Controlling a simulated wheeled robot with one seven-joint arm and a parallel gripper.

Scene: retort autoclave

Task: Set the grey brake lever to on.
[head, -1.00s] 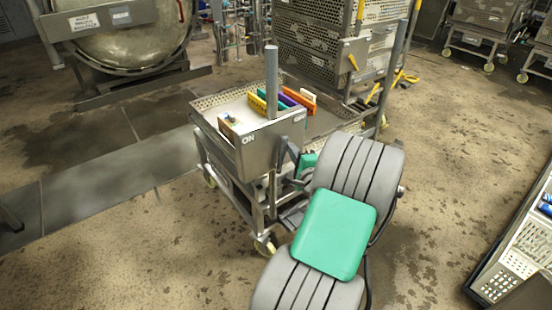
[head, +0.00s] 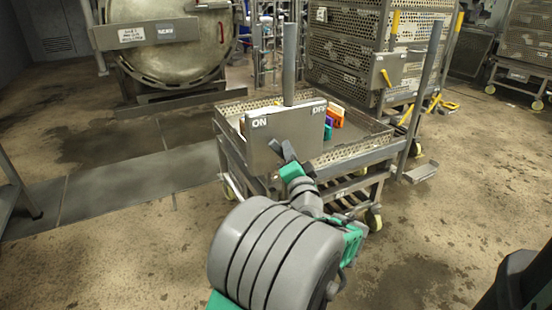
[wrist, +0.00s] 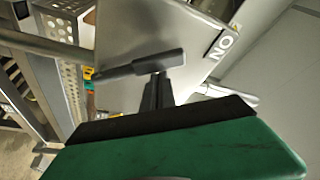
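A grey metal brake panel (head: 285,137) on the front of a cart carries ON at its left end and OFF at its right end in the head view. The grey brake lever (wrist: 140,66) crosses the panel face in the wrist view, its thicker end on the side nearer the ON lettering (wrist: 222,41). My gripper (wrist: 157,78) has its dark fingers side by side and close together, with the tips at the lever's near edge. Whether they touch it is unclear. In the head view my gripper (head: 286,151) is in front of the panel, and the lever is hard to separate from the fingers.
The cart's perforated tray (head: 235,106) holds several coloured pieces. A grey post (head: 290,62) rises behind the panel. A round autoclave door (head: 175,45) stands back left, and stacked crates (head: 345,50) stand behind the cart. Open floor lies to the left.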

